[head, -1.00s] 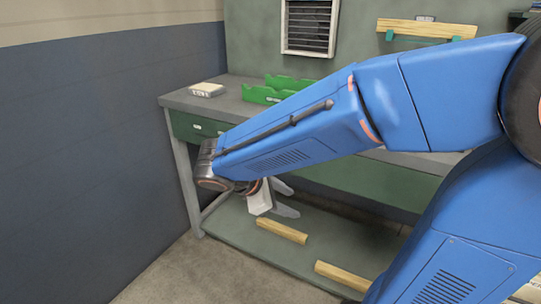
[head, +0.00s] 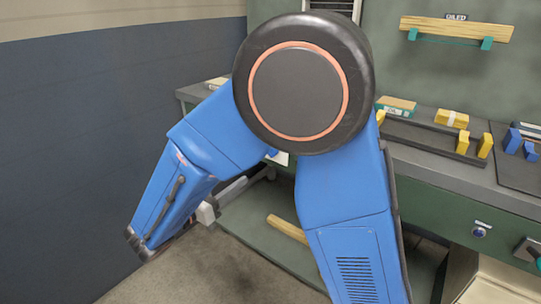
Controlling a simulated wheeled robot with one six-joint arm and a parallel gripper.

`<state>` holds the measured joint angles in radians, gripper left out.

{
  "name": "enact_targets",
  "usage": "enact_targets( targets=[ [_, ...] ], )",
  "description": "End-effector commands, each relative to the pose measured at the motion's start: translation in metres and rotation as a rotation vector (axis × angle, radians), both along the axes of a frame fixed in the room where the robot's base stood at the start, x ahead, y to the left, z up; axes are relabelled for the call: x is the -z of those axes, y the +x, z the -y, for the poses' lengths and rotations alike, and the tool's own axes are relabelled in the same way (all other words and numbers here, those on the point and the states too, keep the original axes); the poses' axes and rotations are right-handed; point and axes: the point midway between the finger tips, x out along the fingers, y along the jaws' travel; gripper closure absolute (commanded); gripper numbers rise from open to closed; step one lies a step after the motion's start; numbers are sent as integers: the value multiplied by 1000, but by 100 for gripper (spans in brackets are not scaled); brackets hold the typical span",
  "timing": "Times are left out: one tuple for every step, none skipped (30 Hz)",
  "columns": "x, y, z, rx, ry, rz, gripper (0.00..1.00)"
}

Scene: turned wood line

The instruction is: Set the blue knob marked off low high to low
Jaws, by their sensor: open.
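A small round blue knob (head: 479,232) sits on the green front of the bench at the right, with a small pale label above it. The label's words and the knob's setting are too small to read. Another small blue part (head: 271,153) on a pale plate shows between my arm links, partly hidden; I cannot tell what it is. My gripper (head: 232,189) is low at the left, beyond my forearm, and partly hidden. It is open and empty, well apart from the knob at the right.
A dark-handled control (head: 527,252) is beside the knob at the right edge. Yellow and blue blocks (head: 451,118) stand on the bench top. A wooden piece (head: 287,229) lies low behind my arm. A board marked OILED (head: 456,28) is on the wall.

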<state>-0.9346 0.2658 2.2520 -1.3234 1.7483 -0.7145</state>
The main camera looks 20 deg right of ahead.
Motion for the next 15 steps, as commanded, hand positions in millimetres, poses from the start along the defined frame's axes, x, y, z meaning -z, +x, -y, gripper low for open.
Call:
enact_targets(
  targets=[
    [0,2,3,2,0,0,54],
    [0,4,6,3,1,0,54],
    [0,6,10,4,0,0,54],
    [0,8,13,4,1,0,54],
    [0,11,17,4,1,0,54],
    [0,14,21,4,2,0,54],
    [0,17,25,5,2,0,54],
    [0,20,29,6,2,0,54],
    [0,24,34,5,2,0,54],
    [0,26,38,5,2,0,54],
    [0,29,42,6,2,-1,54],
    [0,32,48,5,2,-1,54],
    [0,35,51,5,1,-1,54],
    [0,38,55,6,2,0,54],
    [0,42,60,6,2,-1,54]
  ],
)
